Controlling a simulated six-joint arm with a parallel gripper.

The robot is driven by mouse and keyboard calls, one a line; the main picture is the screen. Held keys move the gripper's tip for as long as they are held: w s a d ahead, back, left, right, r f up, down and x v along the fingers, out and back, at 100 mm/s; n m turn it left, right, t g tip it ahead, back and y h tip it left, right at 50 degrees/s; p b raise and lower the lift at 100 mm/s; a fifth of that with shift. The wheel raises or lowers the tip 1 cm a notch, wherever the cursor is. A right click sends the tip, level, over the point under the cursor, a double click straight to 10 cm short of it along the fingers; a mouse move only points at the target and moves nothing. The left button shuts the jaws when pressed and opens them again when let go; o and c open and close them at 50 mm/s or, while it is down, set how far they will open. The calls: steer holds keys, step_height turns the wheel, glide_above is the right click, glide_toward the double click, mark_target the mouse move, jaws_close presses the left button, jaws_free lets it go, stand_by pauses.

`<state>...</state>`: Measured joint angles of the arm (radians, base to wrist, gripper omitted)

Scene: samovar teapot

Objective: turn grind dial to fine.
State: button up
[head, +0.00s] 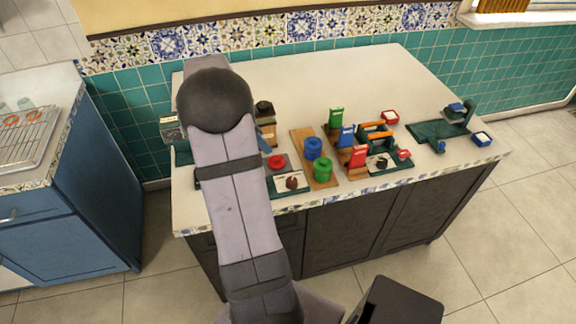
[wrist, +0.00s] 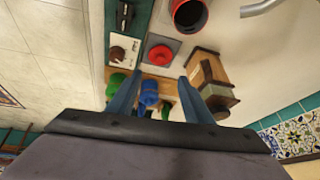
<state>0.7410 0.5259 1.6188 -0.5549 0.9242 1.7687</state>
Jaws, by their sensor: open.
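A dark brown knob (head: 292,182) sits on a white plate on a green base near the counter's front edge. It also shows in the wrist view (wrist: 118,53), upper left. Beside it is a red round knob (head: 277,161) on a grey plate, also in the wrist view (wrist: 160,54). No label is legible, so I cannot tell which is the grind dial. A wooden box with a dark top (head: 266,120), resembling a grinder, stands behind; it is right of my fingers in the wrist view (wrist: 208,78). My gripper (wrist: 160,77) is open and empty above the counter, apart from both knobs.
A wooden board (head: 302,143) carries blue (head: 313,147) and green (head: 322,169) canisters. Right of it are several coloured packets and another dark knob (head: 381,162) on a white plate. A green stand (head: 440,131) is further right. The counter's back (head: 340,75) is clear.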

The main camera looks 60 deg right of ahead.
mark_target(291, 180)
steer(key=shift+s+a+f+m+g+y+p, duration=0.15)
steer(key=shift+s+f+m+g+y+p, duration=0.3)
steer(key=shift+s+f+m, duration=1)
steer(key=shift+s+a+f+m+g+y+p, duration=0.1)
steer(key=shift+s+f+m+g+y+p, duration=0.45)
steer(key=shift+s+f, duration=1.4)
steer(key=shift+s+a+f+m+g+y+p, duration=0.15)
steer(key=shift+s+f+m+y+p, duration=0.35)
steer(key=shift+s+f+m, duration=1.1)
steer(key=shift+f, duration=0.1)
steer(key=c, duration=1)
